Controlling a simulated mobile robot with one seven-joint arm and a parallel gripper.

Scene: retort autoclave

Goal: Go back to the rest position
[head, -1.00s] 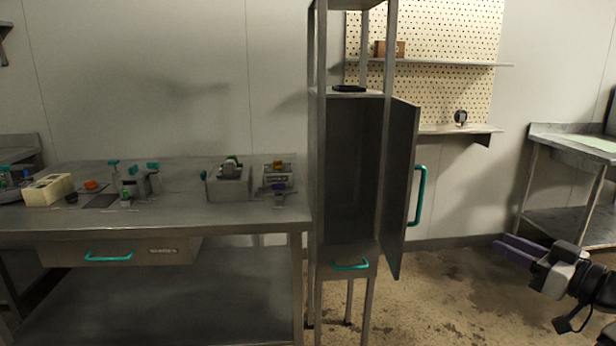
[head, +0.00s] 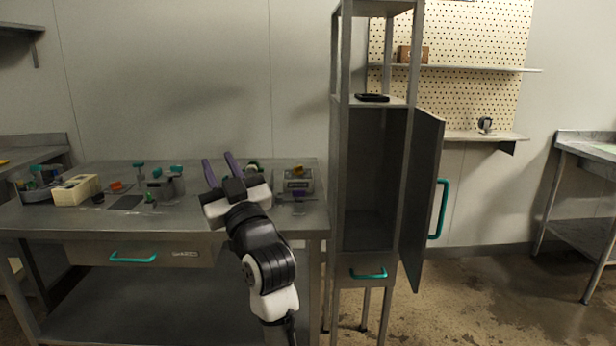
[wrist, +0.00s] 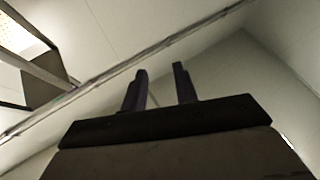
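My gripper (head: 222,170) is in front of the steel workbench (head: 60,222) in the head view, raised with its fingers pointing up. Its two dark purple fingers stand apart with nothing between them. In the wrist view, my gripper (wrist: 160,88) shows the same gap, with only wall and ceiling behind it. The gripper and arm hide part of the bench top and some of the items on it.
A tall steel cabinet (head: 340,180) stands right of the bench, its door (head: 424,200) swung open. Small tools, a cream box (head: 75,190) and a grey device (head: 294,182) sit on the bench. A pegboard (head: 450,95) with shelves hangs behind.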

